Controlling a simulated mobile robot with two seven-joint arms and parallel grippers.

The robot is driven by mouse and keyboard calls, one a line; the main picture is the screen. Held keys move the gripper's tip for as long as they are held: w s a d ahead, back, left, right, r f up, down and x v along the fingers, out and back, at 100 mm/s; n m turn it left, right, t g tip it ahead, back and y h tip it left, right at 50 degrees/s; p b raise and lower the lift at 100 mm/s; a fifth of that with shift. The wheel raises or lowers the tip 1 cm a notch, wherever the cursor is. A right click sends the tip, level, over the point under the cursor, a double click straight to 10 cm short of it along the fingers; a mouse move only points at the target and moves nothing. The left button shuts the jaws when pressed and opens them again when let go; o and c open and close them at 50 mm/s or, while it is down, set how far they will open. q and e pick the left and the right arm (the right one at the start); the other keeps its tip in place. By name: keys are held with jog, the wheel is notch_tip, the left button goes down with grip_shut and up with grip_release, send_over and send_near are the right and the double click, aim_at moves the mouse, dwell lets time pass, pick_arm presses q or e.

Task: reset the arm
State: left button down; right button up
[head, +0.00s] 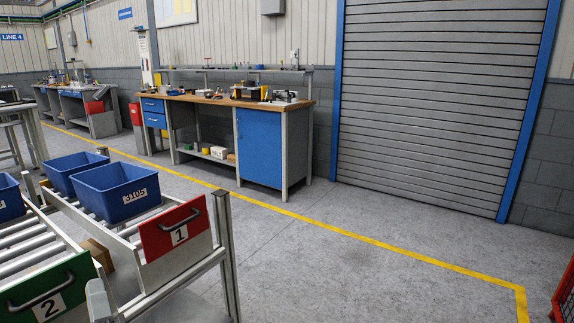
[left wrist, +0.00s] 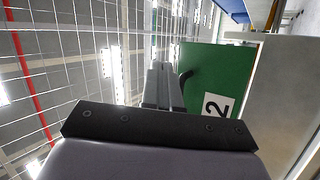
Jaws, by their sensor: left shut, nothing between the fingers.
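My left gripper (left wrist: 160,70) is shut and empty in the left wrist view, its two grey fingers side by side. In the head view a pale part of my left gripper (head: 98,298) shows at the bottom left edge, between the green panel marked 2 (head: 50,295) and the red panel marked 1 (head: 176,232). The green panel also shows beside the fingers in the left wrist view (left wrist: 205,65); I cannot tell how far apart they are. My right gripper is in neither view.
Blue bins, one labelled 3105 (head: 118,193), stand on the roller racks at left. A metal post (head: 226,255) rises at the rack's right corner. A workbench (head: 262,148) and a shutter door (head: 430,110) stand behind. The grey floor at centre right is clear; a red crate (head: 565,295) edges in.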

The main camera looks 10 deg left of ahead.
pick_arm(q)
jog(key=d+f+m+t+h+p, duration=0.15)
jog(key=d+f+m+h, duration=0.25)
jog(key=d+m+h, duration=0.4)
jog(key=d+f+m+h+p, duration=0.35)
jog(key=d+m+h, duration=0.35)
jog(key=m+h, duration=0.25)
jog(key=s+d+f+m+g+h+p, duration=0.1)
jog(key=s+d+f+m+g, duration=0.2)
jog(key=s+f+m, duration=0.1)
jog(key=s+d+f+m+g+h+p, duration=0.1)
jog(key=s+d+f+m+g, duration=0.2)
jog(key=s+f, duration=0.4)
jog(key=shift+s+d+m+g, duration=0.25)
jog(key=shift+s+m+g, duration=0.4)
jog(key=shift+g, duration=0.1)
jog(key=shift+h, duration=0.25)
